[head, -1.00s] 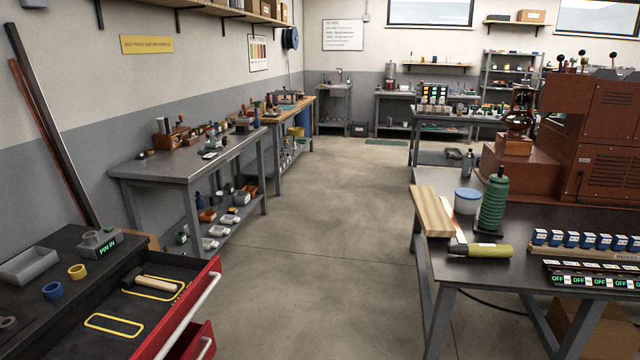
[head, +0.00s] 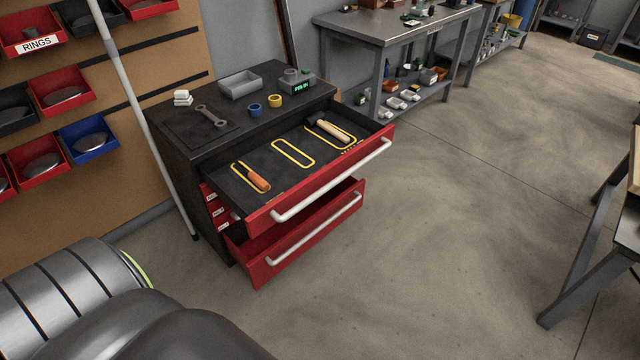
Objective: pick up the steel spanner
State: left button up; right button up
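The steel spanner (head: 211,116) lies flat on a dark mat on top of the tool cabinet (head: 169,105), near the cabinet's left end. It is grey, with an open jaw at one end. Neither of my grippers shows in the head view. Parts of my own body fill the lower left corner, well apart from the cabinet.
The cabinet's top drawer (head: 338,163) is open and holds an orange-handled tool (head: 256,178) and a mallet (head: 330,128). A lower drawer (head: 312,237) is also open. A grey tray (head: 240,85), blue ring (head: 255,110) and yellow ring (head: 275,100) stand near the spanner.

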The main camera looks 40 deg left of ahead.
aim_at(220, 125)
jog(key=u, duration=1.8)
jog(key=i+l, duration=0.25)
jog(key=i+l+u, duration=0.1)
jog(key=i+l, duration=0.15)
jog(key=l, duration=0.2)
